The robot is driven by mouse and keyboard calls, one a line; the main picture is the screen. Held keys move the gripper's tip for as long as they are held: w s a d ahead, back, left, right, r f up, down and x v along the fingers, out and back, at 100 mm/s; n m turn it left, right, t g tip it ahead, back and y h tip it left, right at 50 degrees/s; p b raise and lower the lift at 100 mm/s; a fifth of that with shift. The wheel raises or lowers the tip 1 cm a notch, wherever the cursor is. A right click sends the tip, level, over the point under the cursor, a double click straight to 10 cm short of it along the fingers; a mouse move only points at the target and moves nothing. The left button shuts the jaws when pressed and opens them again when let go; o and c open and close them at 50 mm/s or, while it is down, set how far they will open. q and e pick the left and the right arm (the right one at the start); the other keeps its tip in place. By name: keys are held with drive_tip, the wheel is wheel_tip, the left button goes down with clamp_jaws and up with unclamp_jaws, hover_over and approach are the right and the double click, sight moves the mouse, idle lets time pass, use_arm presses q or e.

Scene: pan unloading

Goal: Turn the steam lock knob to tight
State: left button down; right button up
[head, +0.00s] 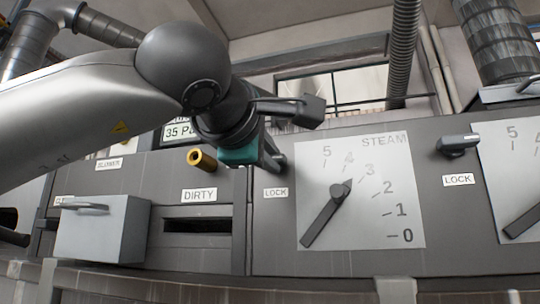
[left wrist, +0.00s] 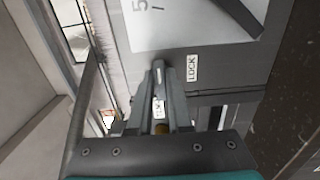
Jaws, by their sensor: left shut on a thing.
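The steam lock knob (head: 282,160) is a small grey knob left of the white STEAM dial (head: 400,170), above a LOCK label (head: 275,193). My left gripper (head: 274,160) reaches it from the upper left and is shut on it. In the left wrist view, the left gripper's fingers (left wrist: 159,78) close around the knob (left wrist: 158,68), beside the LOCK label (left wrist: 192,67). My gripper hides much of the knob, and I cannot tell its exact angle. My right gripper is not in view.
The dial's dark pointer (head: 325,212) lies diagonally on its face. A second lock handle (head: 458,143) is at the right. At the left are a brass pipe end (head: 201,159), a DIRTY slot (head: 197,225) and a grey box with a handle (head: 105,235).

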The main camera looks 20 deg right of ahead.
use_arm(q)
drive_tip(key=c, duration=0.8)
unclamp_jaws()
drive_tip(key=shift+c, duration=0.2)
drive_tip(key=shift+s+a, duration=0.1)
drive_tip(key=b+v, duration=0.3)
drive_tip(key=v, duration=1.2)
drive_tip(key=shift+b, duration=0.3)
